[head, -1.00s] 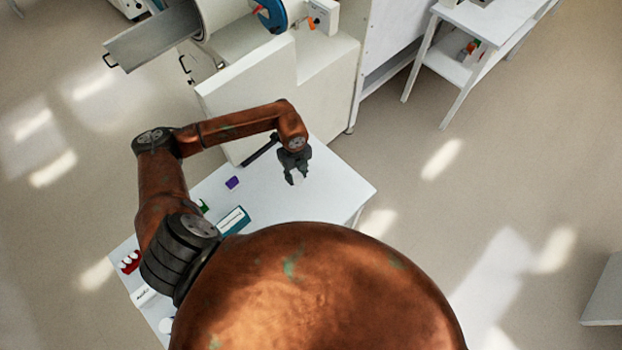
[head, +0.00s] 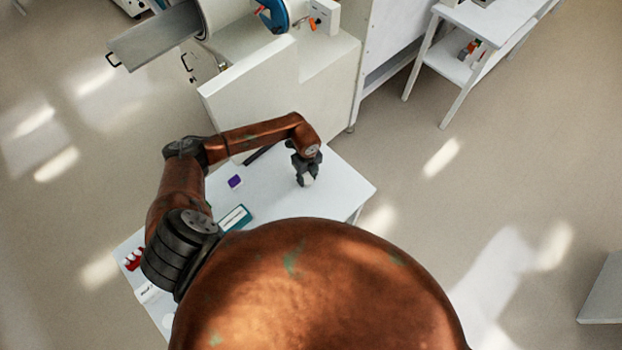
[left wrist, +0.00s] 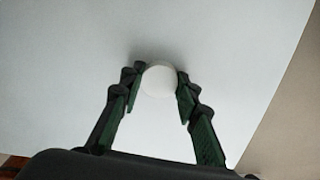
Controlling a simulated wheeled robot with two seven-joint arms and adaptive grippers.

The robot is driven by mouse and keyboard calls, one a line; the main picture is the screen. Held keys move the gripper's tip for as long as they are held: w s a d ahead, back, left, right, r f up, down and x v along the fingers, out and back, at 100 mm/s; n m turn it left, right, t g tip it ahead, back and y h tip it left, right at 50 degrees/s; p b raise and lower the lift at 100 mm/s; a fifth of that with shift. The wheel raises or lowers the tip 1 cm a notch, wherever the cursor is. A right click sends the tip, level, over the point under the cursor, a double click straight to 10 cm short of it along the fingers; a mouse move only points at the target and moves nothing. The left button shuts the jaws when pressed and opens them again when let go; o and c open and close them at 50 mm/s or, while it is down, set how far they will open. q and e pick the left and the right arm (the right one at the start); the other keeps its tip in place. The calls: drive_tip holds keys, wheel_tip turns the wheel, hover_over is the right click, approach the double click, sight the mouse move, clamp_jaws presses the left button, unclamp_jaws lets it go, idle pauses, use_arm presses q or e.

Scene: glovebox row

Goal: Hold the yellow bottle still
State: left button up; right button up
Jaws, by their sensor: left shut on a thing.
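My left gripper (head: 306,181) is over the right part of the white table (head: 345,185). In the left wrist view the gripper (left wrist: 160,82) is shut on a white round thing (left wrist: 160,81), one finger touching each side. I see this thing from above, so its height and lower part are hidden. It also shows as a small pale patch at the fingertips in the head view (head: 308,180). No yellow shows on it, and no yellow bottle can be made out in either view. My right gripper is not in view.
A purple item (head: 235,181), a teal and white box (head: 236,217) and a red rack with white caps (head: 133,259) are on the table's left part. A white cabinet (head: 280,95) stands behind.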

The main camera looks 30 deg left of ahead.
sight(307, 179)
use_arm(q)
drive_tip(key=shift+f, duration=0.2)
drive_tip(key=o, duration=1.3)
drive_tip(key=shift+r, duration=0.1)
drive_tip(key=shift+r, duration=0.1)
drive_tip(key=shift+r, duration=0.35)
drive_tip(key=shift+r+b, duration=1.1)
drive_tip(key=shift+r, duration=4.6)
